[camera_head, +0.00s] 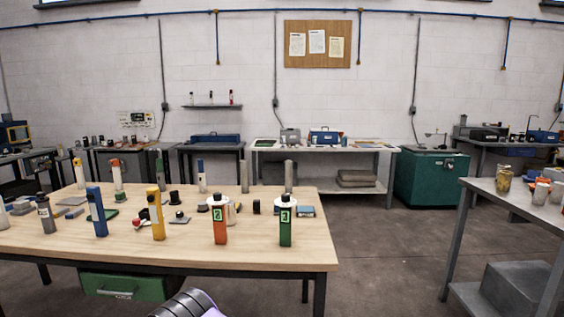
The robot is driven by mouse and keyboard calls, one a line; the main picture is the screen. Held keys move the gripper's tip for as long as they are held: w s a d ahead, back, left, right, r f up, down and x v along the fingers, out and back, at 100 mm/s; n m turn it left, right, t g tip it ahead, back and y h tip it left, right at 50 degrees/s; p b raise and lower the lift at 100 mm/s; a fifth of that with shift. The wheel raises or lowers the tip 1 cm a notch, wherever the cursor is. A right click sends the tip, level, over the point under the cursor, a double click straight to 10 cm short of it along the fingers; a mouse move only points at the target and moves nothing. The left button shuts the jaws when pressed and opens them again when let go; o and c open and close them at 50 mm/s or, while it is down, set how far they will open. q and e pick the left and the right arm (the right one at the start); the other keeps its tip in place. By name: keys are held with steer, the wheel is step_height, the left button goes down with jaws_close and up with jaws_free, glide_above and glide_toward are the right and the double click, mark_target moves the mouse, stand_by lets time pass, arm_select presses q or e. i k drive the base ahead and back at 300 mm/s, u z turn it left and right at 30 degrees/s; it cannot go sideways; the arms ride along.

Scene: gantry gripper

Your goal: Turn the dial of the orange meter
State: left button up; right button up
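An orange meter (220,224) stands upright near the front right of the wooden workbench (120,250). A small green-and-white panel shows on its upper front. Its dial is too small to make out clearly. A green meter of similar shape (286,228) stands to its right, and a yellow one (157,216) stands to its left. Neither of my grippers is in view. A ribbed grey part with a pale purple edge, apparently mine, shows at the bottom edge, below the bench front.
A blue upright device (97,212) stands farther left on the bench. Small dark items and pale upright cylinders stand behind the meters. A green drawer (123,287) hangs under the bench. Open floor separates it from a grey table (520,195) at right.

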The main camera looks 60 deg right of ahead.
mark_target(217, 196)
steer(key=z, duration=1.5)
steer(key=i, duration=0.1)
